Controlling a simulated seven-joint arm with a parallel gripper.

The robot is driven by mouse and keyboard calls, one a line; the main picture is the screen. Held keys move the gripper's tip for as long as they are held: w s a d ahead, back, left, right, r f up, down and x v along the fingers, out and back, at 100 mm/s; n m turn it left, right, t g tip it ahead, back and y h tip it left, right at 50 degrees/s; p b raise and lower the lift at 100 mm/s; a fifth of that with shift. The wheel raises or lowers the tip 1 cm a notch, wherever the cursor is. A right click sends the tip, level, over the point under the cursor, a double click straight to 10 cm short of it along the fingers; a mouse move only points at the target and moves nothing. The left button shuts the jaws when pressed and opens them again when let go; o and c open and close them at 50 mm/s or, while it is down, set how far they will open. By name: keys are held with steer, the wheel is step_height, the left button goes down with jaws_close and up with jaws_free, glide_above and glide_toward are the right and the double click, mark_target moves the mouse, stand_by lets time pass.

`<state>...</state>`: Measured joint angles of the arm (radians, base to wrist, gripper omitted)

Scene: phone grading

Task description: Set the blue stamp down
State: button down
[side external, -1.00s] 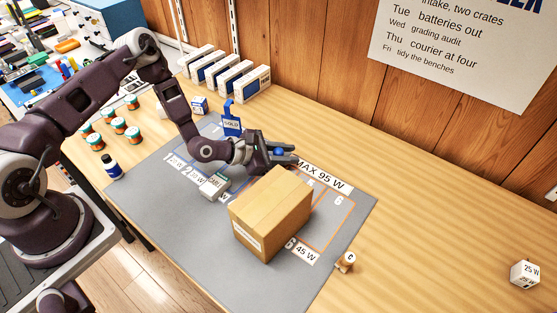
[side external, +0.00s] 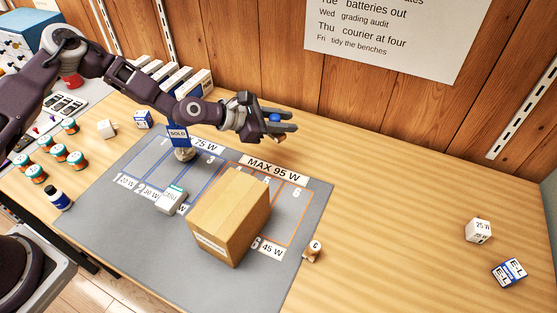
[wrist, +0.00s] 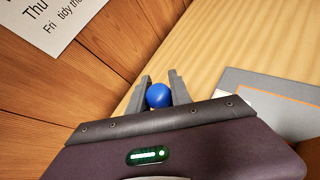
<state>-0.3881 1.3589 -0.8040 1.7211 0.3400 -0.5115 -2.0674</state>
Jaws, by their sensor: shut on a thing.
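The blue stamp shows only as a round blue knob (side external: 275,117) between the fingers of my gripper (side external: 287,121) in the side view. The knob (wrist: 159,96) also sits between the two grey fingers (wrist: 160,82) in the wrist view. My gripper is shut on it and points to the right, roughly level, behind the grey mat (side external: 120,235) and near the wooden wall. The lower part of the stamp is mostly hidden by the fingers. I cannot tell whether it touches the table (side external: 390,200).
A cardboard box (side external: 228,215) stands on the mat, in front of the MAX 95 W strip (side external: 276,169). A small wooden C piece (side external: 313,250) and two cubes (side external: 478,231) (side external: 509,271) lie rightward. The back right table is clear.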

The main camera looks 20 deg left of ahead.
steer(key=f, duration=0.3)
steer(key=d+f, duration=0.1)
steer(key=f, duration=0.2)
steer(key=w+d+f, duration=0.1)
steer(key=f, duration=0.2)
steer(key=shift+w+d+f, duration=0.1)
steer(key=shift+d+f, duration=0.1)
steer(key=shift+f, duration=0.1)
steer(key=shift+f, duration=0.3)
steer(key=c, duration=1.2)
jaws_free()
steer(key=shift+o, duration=0.2)
